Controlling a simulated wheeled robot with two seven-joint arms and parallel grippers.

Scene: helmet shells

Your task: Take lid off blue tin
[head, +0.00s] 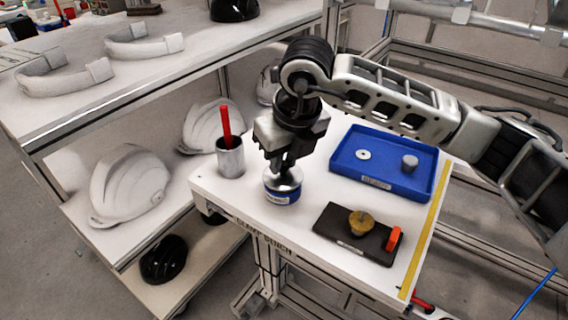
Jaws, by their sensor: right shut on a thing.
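The blue tin (282,196) stands upright on the white bench near its left front edge. Its silver lid (284,180) sits at the top of the tin; I cannot tell whether there is a gap between them. My right gripper (283,172) comes down from above and is shut on the lid. The fingers hide part of the lid's top. My left gripper is not in view.
A metal cup (230,157) with a red stick stands left of the tin. A blue tray (383,162) with small parts lies behind right. Helmet shelves (75,215) flank the bench's left.

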